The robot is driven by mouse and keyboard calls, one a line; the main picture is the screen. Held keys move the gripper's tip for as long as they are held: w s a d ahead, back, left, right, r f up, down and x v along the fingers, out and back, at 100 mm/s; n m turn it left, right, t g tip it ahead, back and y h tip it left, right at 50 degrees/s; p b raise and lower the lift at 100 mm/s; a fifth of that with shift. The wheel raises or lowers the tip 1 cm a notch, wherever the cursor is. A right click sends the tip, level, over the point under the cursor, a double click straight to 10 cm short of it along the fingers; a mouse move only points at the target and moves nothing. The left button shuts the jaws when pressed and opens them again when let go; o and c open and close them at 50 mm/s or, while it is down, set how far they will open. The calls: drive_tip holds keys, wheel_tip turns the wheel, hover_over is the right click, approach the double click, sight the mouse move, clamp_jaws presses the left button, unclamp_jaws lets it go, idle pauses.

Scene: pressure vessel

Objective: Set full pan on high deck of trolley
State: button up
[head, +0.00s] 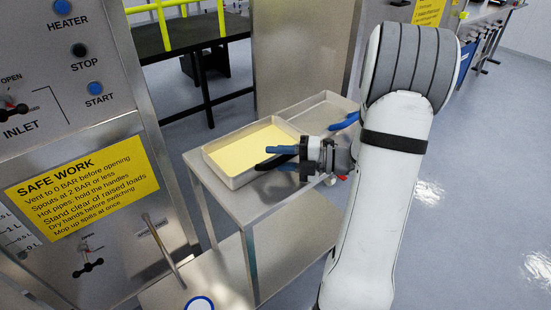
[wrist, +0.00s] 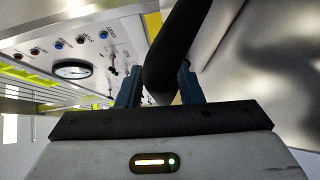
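The full pan (head: 228,177) is a shallow metal tray filled with pale yellow. It sits level over the left part of the trolley's high deck (head: 240,207) and appears to rest on it. My gripper (head: 280,156) is at the pan's right side, its blue fingers around the black handle (head: 268,163). In the wrist view the black handle (wrist: 172,45) lies between the two fingers (wrist: 160,88), with little or no gap on either side. The pan's body is not clearly visible in the wrist view.
A second, empty tray (head: 312,108) stands behind on the right, with a blue part (head: 345,122) near its side. The trolley has a lower shelf (head: 285,265). A steel control panel with a yellow sign (head: 82,187) stands close on the left. Open floor lies to the right.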

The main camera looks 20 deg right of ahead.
drive_tip(key=shift+o, duration=0.6)
drive_tip(key=shift+d, duration=0.1)
drive_tip(key=shift+s+d, duration=0.2)
drive_tip(key=shift+d, duration=0.1)
drive_tip(key=v, duration=1.1)
drive_tip(key=shift+r, duration=0.1)
drive_tip(key=shift+s, duration=0.1)
